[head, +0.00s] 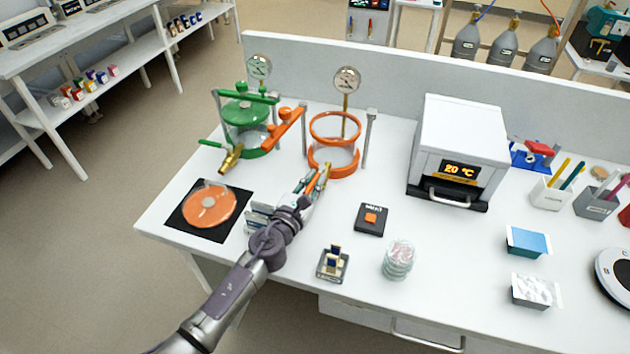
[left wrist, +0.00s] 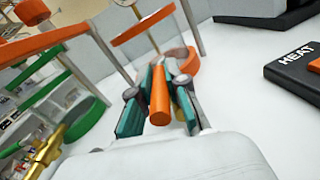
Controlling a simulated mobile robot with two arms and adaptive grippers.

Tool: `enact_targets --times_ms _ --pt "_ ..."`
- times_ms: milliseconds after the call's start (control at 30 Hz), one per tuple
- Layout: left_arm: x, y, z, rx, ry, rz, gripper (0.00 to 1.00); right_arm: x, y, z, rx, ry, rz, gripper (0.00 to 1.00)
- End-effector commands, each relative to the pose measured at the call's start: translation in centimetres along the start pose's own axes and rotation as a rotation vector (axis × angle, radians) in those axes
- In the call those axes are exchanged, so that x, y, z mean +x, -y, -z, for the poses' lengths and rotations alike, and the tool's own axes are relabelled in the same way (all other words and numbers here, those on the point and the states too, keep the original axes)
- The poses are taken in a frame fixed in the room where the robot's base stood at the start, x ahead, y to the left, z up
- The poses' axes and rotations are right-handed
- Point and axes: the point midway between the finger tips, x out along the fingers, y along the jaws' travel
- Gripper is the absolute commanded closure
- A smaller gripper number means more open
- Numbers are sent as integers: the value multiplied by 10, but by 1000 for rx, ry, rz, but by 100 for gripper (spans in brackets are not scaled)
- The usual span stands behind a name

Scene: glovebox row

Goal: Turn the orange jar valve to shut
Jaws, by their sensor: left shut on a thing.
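The orange jar (head: 334,158) is a clear vessel with orange rings, standing at the back left of the bench. Its valve shows as an orange lever (left wrist: 159,95) in the left wrist view, pointing toward the camera. My left gripper (head: 316,183) is at the front of the jar; in the left wrist view (left wrist: 158,100) its teal-padded fingers are on both sides of the lever and shut on it. The valve body is mostly hidden behind the fingers. My right gripper is not in view.
The green jar (head: 243,139), with a brass valve (head: 231,158), stands to the left. An orange bar (head: 286,129) reaches out beside the orange jar. An orange disc (head: 210,205) lies on a black mat. A HEAT box (head: 372,220) and an oven (head: 459,145) are to the right.

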Motion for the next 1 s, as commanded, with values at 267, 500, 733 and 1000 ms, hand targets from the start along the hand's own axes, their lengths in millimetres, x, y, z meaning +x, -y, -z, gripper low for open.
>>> enact_targets --times_ms 267,500,733,1000 --pt "0 -1 0 -2 -1 -4 70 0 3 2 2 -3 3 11" --pt "0 -1 0 -2 -1 -4 60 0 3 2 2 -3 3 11" --pt "-8 -2 1 1 -1 -5 60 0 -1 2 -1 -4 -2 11" --pt "-61 0 2 0 -4 -2 60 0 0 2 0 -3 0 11"
